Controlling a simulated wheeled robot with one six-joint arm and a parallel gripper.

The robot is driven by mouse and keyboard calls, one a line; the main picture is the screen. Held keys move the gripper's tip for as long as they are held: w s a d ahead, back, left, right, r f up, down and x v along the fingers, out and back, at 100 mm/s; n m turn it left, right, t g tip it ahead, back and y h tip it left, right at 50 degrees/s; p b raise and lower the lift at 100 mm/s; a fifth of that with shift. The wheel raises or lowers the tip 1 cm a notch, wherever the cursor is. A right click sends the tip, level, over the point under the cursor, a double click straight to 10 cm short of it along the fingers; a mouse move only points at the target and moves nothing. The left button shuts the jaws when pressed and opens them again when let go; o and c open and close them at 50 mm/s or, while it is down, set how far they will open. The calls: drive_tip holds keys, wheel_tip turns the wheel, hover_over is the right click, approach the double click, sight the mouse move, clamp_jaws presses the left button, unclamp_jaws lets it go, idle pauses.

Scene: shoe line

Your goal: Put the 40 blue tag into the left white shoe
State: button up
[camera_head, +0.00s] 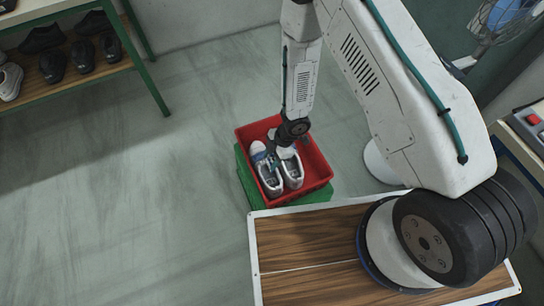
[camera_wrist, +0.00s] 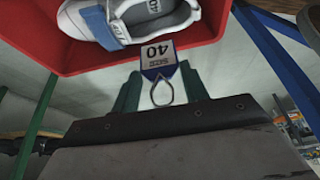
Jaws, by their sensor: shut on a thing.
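Two white shoes stand side by side in a red crate: the left white shoe (camera_head: 268,178), with a blue strap, and the right white shoe (camera_head: 293,172). The wrist view shows a white shoe with a blue strap (camera_wrist: 97,24) at the top. My gripper (camera_wrist: 160,88) is shut on the 40 blue tag (camera_wrist: 158,58), by its loop end. The tag's printed part points toward the crate's rim in that view. In the head view my gripper (camera_head: 290,140) is over the far part of the crate, by the shoes' far ends; its fingers are hard to make out there.
The red crate (camera_head: 318,172) sits on a green base (camera_head: 245,180). A wooden-topped table (camera_head: 300,270) is just in front of it. A rack with dark shoes (camera_head: 80,55) stands at the upper left. The floor left of the crate is clear.

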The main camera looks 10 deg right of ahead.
wheel_tip(320, 180, down, 9)
drive_tip(key=shift+r, duration=0.15)
idle(0.8)
drive_tip(key=o, duration=1.1)
drive_tip(key=shift+c, duration=0.2)
drive_tip(key=shift+w+r, duration=0.1)
drive_tip(key=v, duration=0.7)
drive_tip(key=shift+d+r, duration=0.25)
drive_tip(key=shift+r, duration=0.05)
